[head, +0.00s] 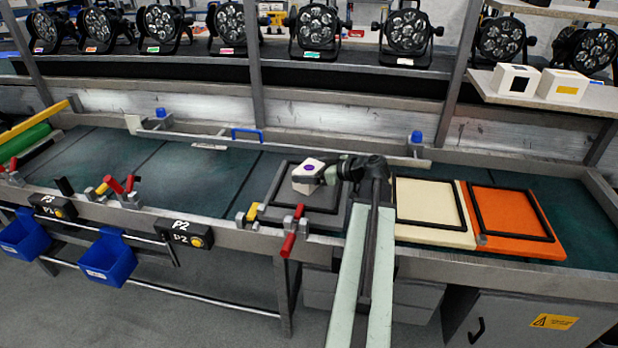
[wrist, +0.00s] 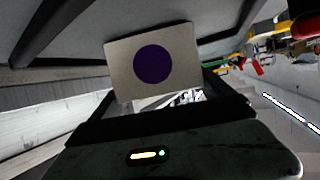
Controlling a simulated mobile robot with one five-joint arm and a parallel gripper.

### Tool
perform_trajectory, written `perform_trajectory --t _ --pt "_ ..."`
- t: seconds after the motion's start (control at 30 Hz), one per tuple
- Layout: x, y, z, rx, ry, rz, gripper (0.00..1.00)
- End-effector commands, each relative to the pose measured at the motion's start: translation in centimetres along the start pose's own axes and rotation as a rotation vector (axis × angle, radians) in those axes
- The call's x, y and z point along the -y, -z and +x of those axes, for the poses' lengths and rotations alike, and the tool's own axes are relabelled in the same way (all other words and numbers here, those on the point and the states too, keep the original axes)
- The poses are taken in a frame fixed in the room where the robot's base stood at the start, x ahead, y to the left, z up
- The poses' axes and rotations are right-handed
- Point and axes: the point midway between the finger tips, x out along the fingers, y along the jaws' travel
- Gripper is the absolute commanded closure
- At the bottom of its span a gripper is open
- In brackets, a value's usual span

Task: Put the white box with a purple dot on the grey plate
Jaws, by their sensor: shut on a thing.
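The white box with a purple dot (head: 305,184) is held over the far part of the grey plate (head: 322,221), inside its black raised frame as seen in the head view. I cannot tell whether its underside touches the plate. My gripper (head: 322,174) is shut on the box from the right and partly hides that side. In the wrist view the box (wrist: 183,78) shows its purple dot (wrist: 153,64) facing the camera, slightly tilted in the picture, between the dark fingers. The grey plate and its black frame show at the upper left of the wrist view.
A cream plate (head: 429,237) and an orange plate (head: 552,249) lie to the right. Two other white boxes, one with a black mark (head: 532,87) and one with a yellow mark (head: 548,91), stand on the upper right shelf. Red and yellow clamps (head: 289,243) line the front edge.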

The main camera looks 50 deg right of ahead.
Motion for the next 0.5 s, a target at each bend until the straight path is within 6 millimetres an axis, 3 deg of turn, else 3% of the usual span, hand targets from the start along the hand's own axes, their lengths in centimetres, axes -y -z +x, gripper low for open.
perform_trajectory --t 0.37,0.4,0.5 --pt "-0.3 -0.82 -0.04 -0.001 -0.006 0.003 0.67" --pt "-0.31 -0.68 -0.13 0.0 -0.006 0.003 0.0" --pt "-0.33 -0.66 -0.16 0.0 -0.006 0.003 0.0"
